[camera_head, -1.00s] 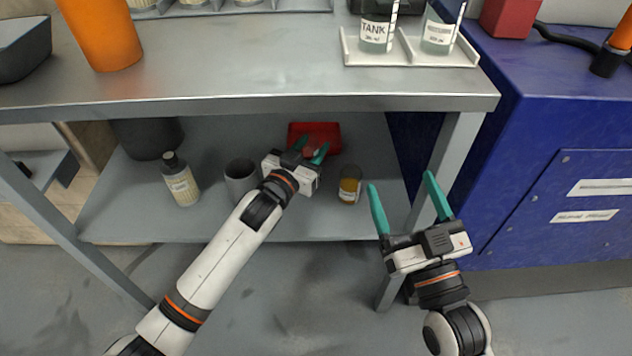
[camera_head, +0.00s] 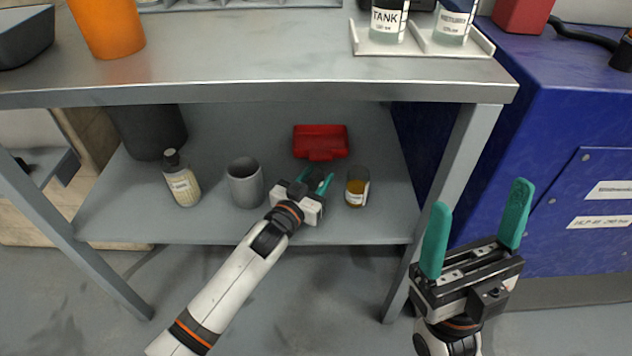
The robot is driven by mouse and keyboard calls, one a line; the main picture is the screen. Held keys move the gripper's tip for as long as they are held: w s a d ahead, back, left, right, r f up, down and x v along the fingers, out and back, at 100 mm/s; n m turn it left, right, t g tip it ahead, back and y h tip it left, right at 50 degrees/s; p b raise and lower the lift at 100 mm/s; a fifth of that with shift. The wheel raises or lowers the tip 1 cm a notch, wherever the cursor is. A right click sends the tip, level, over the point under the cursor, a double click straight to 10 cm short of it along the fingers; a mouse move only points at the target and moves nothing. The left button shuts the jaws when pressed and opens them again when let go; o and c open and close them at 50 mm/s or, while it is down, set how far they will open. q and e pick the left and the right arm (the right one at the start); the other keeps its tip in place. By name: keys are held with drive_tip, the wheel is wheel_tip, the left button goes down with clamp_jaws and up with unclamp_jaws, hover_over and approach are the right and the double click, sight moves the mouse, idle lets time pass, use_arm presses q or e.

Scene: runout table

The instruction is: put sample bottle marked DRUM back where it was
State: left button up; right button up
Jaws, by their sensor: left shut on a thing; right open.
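My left gripper (camera_head: 314,184) is low over the lower shelf, between a grey cup and a small amber jar (camera_head: 357,189). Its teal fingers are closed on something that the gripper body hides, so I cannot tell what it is. No label reading DRUM can be read in view. The amber jar stands upright just right of the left gripper, apart from it; its label is too small to read. My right gripper (camera_head: 478,228) is open and empty, in front of the table's right leg. A bottle marked TANK (camera_head: 388,22) and another labelled bottle (camera_head: 453,25) stand in a white tray (camera_head: 424,50) on the tabletop.
On the lower shelf (camera_head: 215,222) stand a grey cup (camera_head: 245,186), a bottle with a dark cap (camera_head: 182,182), a dark bin (camera_head: 147,130) and a red bin (camera_head: 320,141). The table's front edge (camera_head: 250,94) overhangs the shelf. A blue cabinet (camera_head: 570,120) stands at the right.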

use_arm(q)
drive_tip(key=shift+f, duration=0.1)
drive_tip(key=shift+f, duration=0.15)
drive_tip(key=o, duration=1)
drive_tip(key=shift+c, duration=0.2)
